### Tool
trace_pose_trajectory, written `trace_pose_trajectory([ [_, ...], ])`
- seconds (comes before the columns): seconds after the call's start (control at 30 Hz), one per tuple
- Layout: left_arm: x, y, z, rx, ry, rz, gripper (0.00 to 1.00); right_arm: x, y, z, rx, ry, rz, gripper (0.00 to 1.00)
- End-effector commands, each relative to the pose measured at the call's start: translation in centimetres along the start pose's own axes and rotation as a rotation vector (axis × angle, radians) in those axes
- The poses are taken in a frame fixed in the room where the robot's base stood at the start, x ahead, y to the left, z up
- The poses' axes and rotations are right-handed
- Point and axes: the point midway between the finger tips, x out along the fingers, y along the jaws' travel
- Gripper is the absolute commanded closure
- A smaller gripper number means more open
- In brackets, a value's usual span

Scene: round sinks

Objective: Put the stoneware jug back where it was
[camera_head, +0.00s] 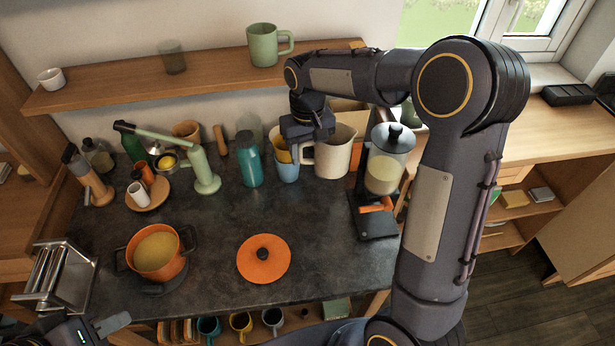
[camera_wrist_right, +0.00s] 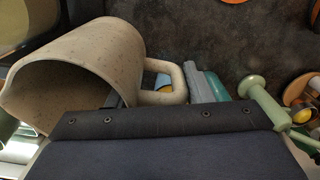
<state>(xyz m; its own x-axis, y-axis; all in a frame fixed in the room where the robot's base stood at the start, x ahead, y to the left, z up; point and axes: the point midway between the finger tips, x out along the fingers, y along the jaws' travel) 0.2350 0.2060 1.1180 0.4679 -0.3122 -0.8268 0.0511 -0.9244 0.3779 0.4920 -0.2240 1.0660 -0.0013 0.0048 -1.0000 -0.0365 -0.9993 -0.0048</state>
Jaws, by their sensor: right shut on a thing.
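The stoneware jug (camera_head: 334,156) is cream and speckled, near the back of the dark counter, right of the blue cup. I cannot tell whether the jug's base touches the counter. My left gripper (camera_head: 114,322) shows only in part at the bottom left corner, away from the jug; its opening is unclear.
A blue cup (camera_head: 287,166) and teal bottle (camera_head: 249,160) stand close left of the jug. A coffee maker (camera_head: 387,165) stands close on its right. A wooden shelf (camera_head: 215,75) is above. An orange pot (camera_head: 156,253) and orange lid (camera_head: 263,262) sit in front; the counter (camera_head: 225,222) between is clear.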

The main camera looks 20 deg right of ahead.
Motion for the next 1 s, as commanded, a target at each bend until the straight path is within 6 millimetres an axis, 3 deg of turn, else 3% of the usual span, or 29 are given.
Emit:
trace_pose_trajectory([
  [0.2,2.1,-0.9,1.1,0.0,0.0,0.0,0.67,4.5,0.1,0.0,0.0,-0.003,0.001,0.94],
  [0.4,3.3,-1.5,1.6,0.0,0.0,0.0,0.67,7.7,0.1,0.1,0.001,-0.001,0.0,0.94],
  [0.77,4.2,-1.9,2.1,0.0,0.0,0.0,0.67,9.5,0.1,0.1,0.0,0.0,-0.001,0.94],
  [1.0,5.8,-2.6,2.9,0.0,0.0,0.0,0.67,11.9,0.1,0.1,0.0,-0.001,-0.001,0.94],
])
